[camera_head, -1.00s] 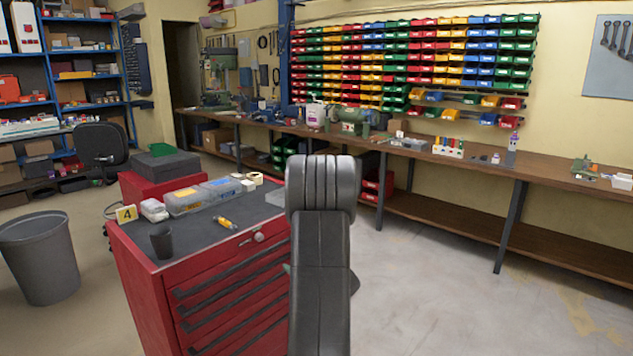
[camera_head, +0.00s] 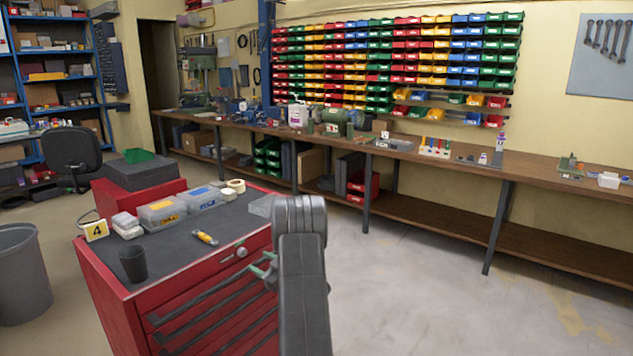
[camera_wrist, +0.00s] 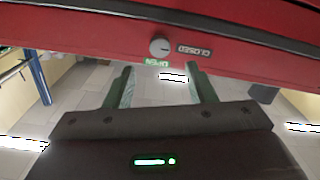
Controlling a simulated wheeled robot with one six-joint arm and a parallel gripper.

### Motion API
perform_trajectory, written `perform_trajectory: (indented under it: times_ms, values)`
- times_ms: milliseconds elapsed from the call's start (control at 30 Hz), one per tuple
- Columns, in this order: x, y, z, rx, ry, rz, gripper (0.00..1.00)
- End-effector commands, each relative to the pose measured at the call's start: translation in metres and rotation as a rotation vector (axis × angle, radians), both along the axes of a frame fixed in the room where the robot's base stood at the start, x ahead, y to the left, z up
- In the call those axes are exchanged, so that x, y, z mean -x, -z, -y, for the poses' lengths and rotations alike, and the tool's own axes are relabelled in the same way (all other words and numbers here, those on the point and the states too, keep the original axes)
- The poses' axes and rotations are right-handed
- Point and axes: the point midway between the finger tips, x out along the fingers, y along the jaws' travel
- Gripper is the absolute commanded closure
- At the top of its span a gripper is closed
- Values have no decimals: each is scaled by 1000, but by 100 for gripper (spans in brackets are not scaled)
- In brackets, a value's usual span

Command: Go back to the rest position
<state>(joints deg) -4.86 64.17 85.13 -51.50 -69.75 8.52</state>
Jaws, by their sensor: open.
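My arm reaches forward in the head view, and my gripper (camera_head: 264,266) shows partly beside its left edge, in front of the red tool cabinet (camera_head: 125,322). In the wrist view my gripper (camera_wrist: 160,88) has its two greenish fingers spread apart with nothing between them. Beyond the fingers is the cabinet's red front with a round grey knob (camera_wrist: 160,47) and the labels CLOSED and OPEN. The knob also shows in the head view (camera_head: 241,252), close above the fingers. I cannot tell the exact gap between fingers and cabinet.
On the cabinet top are a dark cup (camera_head: 133,263), a yellow-handled tool (camera_head: 205,237), clear boxes (camera_head: 162,212) and a number 4 sign (camera_head: 95,230). A grey bin (camera_head: 22,275) stands left. A long workbench (camera_head: 450,163) runs behind. The floor at right is clear.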

Motion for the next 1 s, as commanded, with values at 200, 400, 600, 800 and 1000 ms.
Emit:
perform_trajectory:
  times_ms: [200, 400, 600, 800, 1000]
  values:
    - [-27, -1, -36, 0, -2, 1, 50]
    - [-41, 5, -53, 26, 1, 35, 50]
    - [-41, 5, -53, 80, 2, 104, 50]
    - [-41, 5, -53, 135, 1, 174, 50]
    - [-41, 5, -53, 191, 1, 244, 50]
